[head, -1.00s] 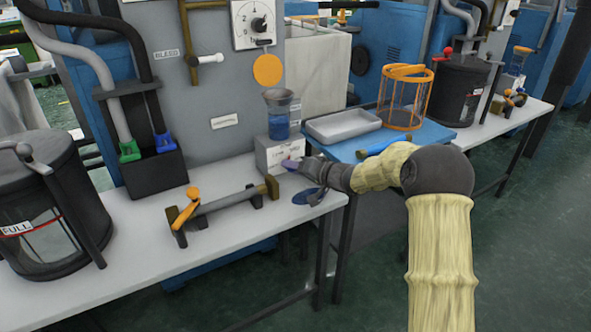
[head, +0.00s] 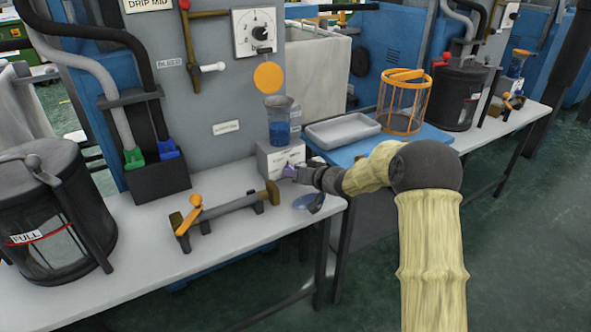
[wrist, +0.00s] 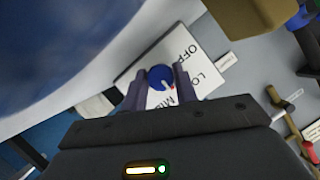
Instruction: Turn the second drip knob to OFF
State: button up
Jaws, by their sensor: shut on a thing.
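The drip knob is a round blue knob (wrist: 159,76) with a small pale and red pointer mark, on a white panel (wrist: 203,75) lettered OFF, LO and MID in the wrist view. The pointer is directed to the lower right, away from OFF, on the MID side. My gripper (wrist: 159,85) has one finger on each side of the knob and is shut on it. In the head view my gripper (head: 290,171) is at the front of the white box (head: 268,163) under a clear cup of blue liquid (head: 279,128); it hides the knob there.
A grey tray (head: 343,130) and orange wire basket (head: 404,100) stand to the right. A large blurred blue shape (wrist: 55,45) fills the wrist view's upper left.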

jog(key=shift+n+t+h, duration=0.3)
jog(key=shift+n+h, duration=0.2)
jog(key=shift+n, duration=0.4)
jog(key=o, duration=1)
jog(key=shift+c, duration=0.2)
jog(key=p+v, duration=0.4)
jog(key=v, duration=1.3)
jog(key=shift+s+p, duration=0.25)
jog(key=shift+p, duration=0.1)
jog(key=shift+r, duration=0.1)
